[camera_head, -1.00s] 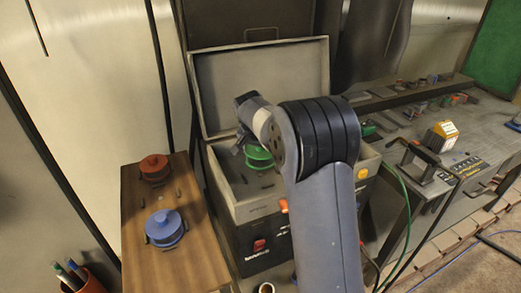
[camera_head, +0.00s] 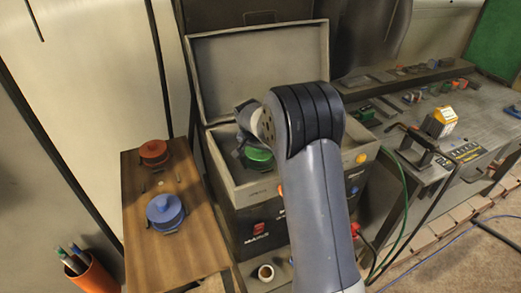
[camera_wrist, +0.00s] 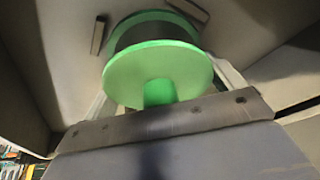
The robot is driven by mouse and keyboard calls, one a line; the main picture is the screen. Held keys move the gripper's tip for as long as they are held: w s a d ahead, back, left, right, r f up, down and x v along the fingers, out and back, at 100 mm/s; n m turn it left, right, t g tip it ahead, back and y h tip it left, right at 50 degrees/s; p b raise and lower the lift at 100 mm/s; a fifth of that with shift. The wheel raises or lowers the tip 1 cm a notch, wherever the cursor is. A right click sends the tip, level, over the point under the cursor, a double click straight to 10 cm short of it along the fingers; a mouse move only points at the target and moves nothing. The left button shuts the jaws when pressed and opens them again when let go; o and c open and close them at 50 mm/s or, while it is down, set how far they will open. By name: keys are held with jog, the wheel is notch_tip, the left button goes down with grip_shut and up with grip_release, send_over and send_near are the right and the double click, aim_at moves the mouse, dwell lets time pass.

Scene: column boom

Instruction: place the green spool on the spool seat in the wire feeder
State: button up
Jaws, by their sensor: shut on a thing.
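The green spool (camera_head: 259,154) is inside the open box of the wire feeder (camera_head: 262,202), below my wrist. My gripper (camera_wrist: 162,92) is shut on the green spool (camera_wrist: 158,70), which fills the middle of the wrist view with its green flanges and dark winding. In the head view my arm covers the fingers and part of the spool. The spool seat cannot be made out under the spool. Whether the spool touches the floor of the box cannot be told.
The feeder's lid (camera_head: 262,65) stands open behind the box. A wooden board at left holds a red spool (camera_head: 154,152) and a blue spool (camera_head: 165,213). A workbench (camera_head: 468,120) with tools stands at right.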

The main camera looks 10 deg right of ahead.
jog(key=o, duration=1.7)
jog(key=shift+r, duration=0.15)
jog(key=v, duration=1.2)
jog(key=shift+b, duration=0.45)
